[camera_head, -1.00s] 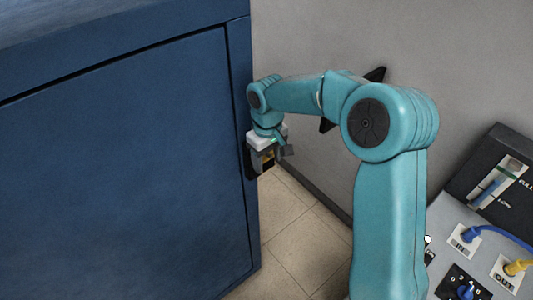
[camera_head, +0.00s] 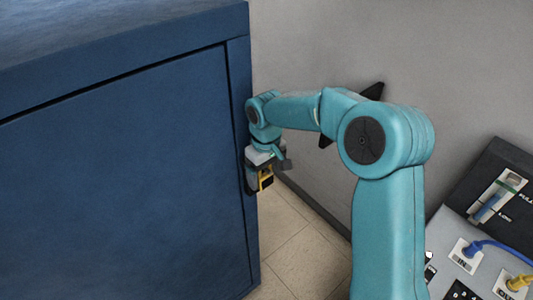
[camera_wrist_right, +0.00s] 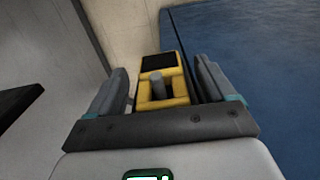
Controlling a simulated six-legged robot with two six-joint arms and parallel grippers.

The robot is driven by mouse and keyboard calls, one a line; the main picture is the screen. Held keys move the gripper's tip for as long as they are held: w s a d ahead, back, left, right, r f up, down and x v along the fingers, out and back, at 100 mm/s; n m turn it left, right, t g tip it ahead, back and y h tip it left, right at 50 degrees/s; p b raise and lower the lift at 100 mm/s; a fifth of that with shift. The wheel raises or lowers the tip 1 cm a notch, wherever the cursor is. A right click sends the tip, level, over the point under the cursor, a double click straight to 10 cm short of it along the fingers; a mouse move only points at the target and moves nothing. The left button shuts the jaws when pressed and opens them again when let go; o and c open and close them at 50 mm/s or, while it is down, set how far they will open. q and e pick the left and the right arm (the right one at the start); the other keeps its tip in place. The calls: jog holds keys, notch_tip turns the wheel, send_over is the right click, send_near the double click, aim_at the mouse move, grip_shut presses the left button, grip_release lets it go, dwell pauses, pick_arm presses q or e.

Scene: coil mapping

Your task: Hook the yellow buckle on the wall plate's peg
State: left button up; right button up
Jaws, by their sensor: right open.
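The yellow buckle (camera_wrist_right: 178,87) is a yellow frame with a black patch on its far part. In the right wrist view a grey peg (camera_wrist_right: 157,84) stands inside the frame's opening, with yellow around it. My right gripper (camera_wrist_right: 160,74) is open, one finger on each side of the buckle, with visible gaps. In the head view the right gripper (camera_head: 265,160) is at the blue cabinet's right edge, and the buckle (camera_head: 267,181) shows just below it. The dark wall plate (camera_head: 249,172) is mostly hidden behind the gripper. My left gripper is not in view.
The blue cabinet (camera_head: 120,180) fills the left. A grey wall (camera_head: 430,60) is behind my right arm, with tiled floor (camera_head: 290,240) between. A panel with cables and switches (camera_head: 450,235) is at lower right.

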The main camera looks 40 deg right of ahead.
aim_at(268, 168)
jog(key=r, duration=0.2)
jog(key=r+b, duration=0.1)
jog(key=r, duration=0.1)
jog(key=shift+d, duration=0.2)
notch_tip(268, 168, up, 11)
jog(key=shift+s, duration=0.1)
